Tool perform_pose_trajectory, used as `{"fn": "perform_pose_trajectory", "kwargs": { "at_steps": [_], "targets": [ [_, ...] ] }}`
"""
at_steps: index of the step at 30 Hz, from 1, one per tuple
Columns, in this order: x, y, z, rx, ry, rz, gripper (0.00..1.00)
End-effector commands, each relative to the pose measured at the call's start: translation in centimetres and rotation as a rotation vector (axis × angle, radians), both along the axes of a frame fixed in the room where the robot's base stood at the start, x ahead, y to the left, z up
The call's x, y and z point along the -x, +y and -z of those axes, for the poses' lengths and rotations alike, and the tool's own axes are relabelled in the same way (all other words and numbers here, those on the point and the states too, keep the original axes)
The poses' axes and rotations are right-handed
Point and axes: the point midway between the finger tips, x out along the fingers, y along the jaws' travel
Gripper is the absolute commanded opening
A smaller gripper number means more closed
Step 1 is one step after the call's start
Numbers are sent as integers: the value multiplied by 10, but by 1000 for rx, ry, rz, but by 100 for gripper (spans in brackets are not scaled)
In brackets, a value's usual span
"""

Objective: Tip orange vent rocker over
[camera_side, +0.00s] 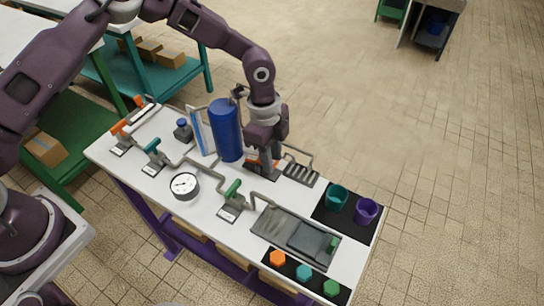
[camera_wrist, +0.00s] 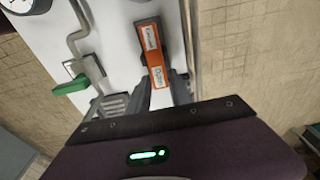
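The orange vent rocker (camera_wrist: 151,40) shows in the wrist view on a dark base, with one label reading "Open" on the half nearer my gripper and another, too small to read surely, on the far half. In the side view the orange rocker (camera_side: 252,162) is mostly hidden behind my gripper (camera_side: 266,174), which points down right at it. In the wrist view the grey fingers (camera_wrist: 170,92) lie by the near end of the rocker. I cannot tell whether they touch it, or how far apart the fingertips are. Which way the rocker tilts is unclear.
A blue cylinder (camera_side: 225,130) stands close left of my gripper. A grey pipe rack (camera_side: 300,172) is close right. A green-handled valve (camera_side: 232,195) and a gauge (camera_side: 184,186) are nearer the front. Teal (camera_side: 336,197) and purple (camera_side: 366,211) cups stand at the right end.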

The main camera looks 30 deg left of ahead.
Motion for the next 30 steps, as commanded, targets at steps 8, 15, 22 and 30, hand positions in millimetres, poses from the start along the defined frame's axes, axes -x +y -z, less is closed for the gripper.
{"fn": "perform_pose_trajectory", "kwargs": {
  "at_steps": [8, 15, 22, 30],
  "targets": [
    [0, 0, 0, 0, 0, 0, 44],
    [0, 2, -22, -1, -3, 1, 44],
    [-1, 7, -64, -1, -2, -1, 44],
    [0, 8, -71, 0, 0, 0, 44]
  ]
}}
